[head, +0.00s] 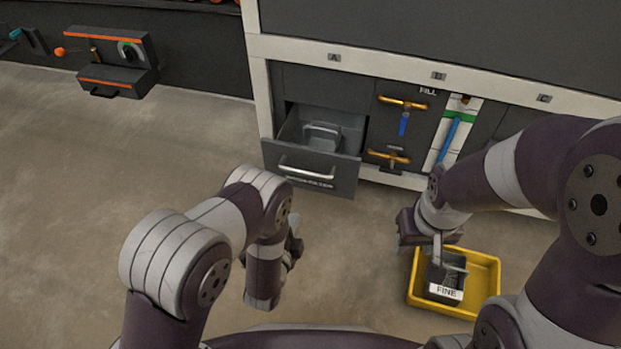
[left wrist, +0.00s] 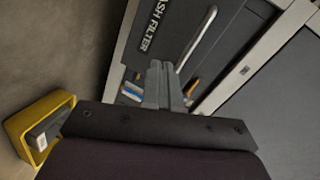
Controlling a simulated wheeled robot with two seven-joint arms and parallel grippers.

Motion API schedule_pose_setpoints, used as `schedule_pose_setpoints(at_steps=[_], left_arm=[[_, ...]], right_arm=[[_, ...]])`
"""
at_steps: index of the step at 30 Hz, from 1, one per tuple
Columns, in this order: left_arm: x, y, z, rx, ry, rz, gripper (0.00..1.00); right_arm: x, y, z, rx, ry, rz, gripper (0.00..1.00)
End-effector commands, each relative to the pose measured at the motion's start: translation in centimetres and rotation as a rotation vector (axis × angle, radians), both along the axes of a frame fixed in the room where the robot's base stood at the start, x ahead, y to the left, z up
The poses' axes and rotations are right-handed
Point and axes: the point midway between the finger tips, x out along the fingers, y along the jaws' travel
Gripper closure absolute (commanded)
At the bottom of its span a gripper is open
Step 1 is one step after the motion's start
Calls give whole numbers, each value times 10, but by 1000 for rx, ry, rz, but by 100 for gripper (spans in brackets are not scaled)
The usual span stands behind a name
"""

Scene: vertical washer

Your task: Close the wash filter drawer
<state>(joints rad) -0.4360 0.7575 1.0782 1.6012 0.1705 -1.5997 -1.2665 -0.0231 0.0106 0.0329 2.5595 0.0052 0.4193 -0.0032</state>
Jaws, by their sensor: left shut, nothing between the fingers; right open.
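The wash filter drawer (head: 318,176) is pulled out at the lower left of the machine, with a bar handle (head: 306,173) on its front. A grey filter piece (head: 322,136) sits inside it. My left gripper (head: 295,244) is in front of and below the drawer, apart from it; its fingers are partly hidden by the arm. In the left wrist view the shut, empty fingers (left wrist: 158,84) point towards the drawer front (left wrist: 165,22) and its handle (left wrist: 194,42). My right gripper (head: 437,245) is open, above a dark block marked FINE (head: 445,291).
The block lies in a yellow tray (head: 413,297) on the floor at the right. Gold-handled valves (head: 402,102) and a blue lever (head: 448,138) are right of the drawer. A dark unit (head: 117,62) stands at upper left. The floor at left is clear.

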Motion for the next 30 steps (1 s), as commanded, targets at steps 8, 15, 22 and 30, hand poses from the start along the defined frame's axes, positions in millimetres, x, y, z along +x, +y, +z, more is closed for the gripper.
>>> schedule_pose_setpoints(at_steps=[8, 15, 22, 30], left_arm=[[18, -6, 55, 179, -323, -35, 100], [62, -17, 51, 176, -323, -33, 100], [109, -30, 51, 176, -321, -34, 100], [143, -39, 53, 176, -317, -35, 100]], right_arm=[[0, 0, -2, 0, 1, 0, 56], [0, 0, -28, 0, 1, 0, 56], [0, 0, -54, 0, 1, 0, 56], [0, 0, -75, 0, 1, 0, 56]])
